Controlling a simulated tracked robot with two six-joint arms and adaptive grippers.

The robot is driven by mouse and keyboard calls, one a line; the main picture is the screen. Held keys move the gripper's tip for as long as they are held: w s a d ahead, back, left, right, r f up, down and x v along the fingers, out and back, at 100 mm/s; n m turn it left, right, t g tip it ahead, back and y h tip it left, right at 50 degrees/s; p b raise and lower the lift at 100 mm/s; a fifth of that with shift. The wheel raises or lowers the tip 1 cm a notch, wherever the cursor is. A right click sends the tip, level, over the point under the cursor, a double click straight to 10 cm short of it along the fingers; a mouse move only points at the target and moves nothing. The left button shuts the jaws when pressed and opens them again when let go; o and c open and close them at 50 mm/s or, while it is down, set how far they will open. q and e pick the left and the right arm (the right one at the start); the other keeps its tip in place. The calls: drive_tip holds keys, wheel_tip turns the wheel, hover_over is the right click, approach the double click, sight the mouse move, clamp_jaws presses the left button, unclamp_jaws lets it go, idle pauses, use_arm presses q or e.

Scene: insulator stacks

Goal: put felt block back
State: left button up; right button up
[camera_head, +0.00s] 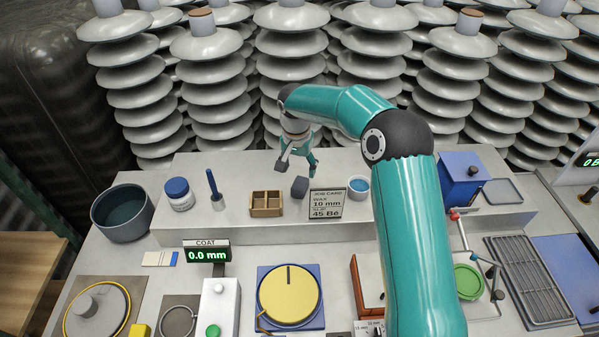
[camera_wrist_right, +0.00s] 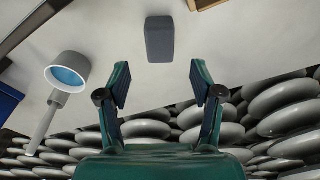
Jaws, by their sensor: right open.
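A dark grey block, which looks like the felt block (camera_head: 300,187), stands on the raised grey shelf between the wooden divided box and the job card. In the right wrist view the felt block (camera_wrist_right: 160,38) lies ahead of the fingertips, roughly centred between them. My right gripper (camera_head: 296,165) is open and empty, behind and above the block; its two fingers spread apart in the right wrist view (camera_wrist_right: 160,82). The fingers do not appear to touch the block. My left gripper is not in view.
The wooden box (camera_head: 266,212) is left of the block. Insulator stacks (camera_head: 292,70) rise behind.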

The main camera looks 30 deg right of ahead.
sight(298, 187)
wheel_tip(298, 187, up, 4)
drive_tip(key=shift+s+a+f, duration=0.1)
drive_tip(key=shift+s+a, duration=0.05)
idle(0.5)
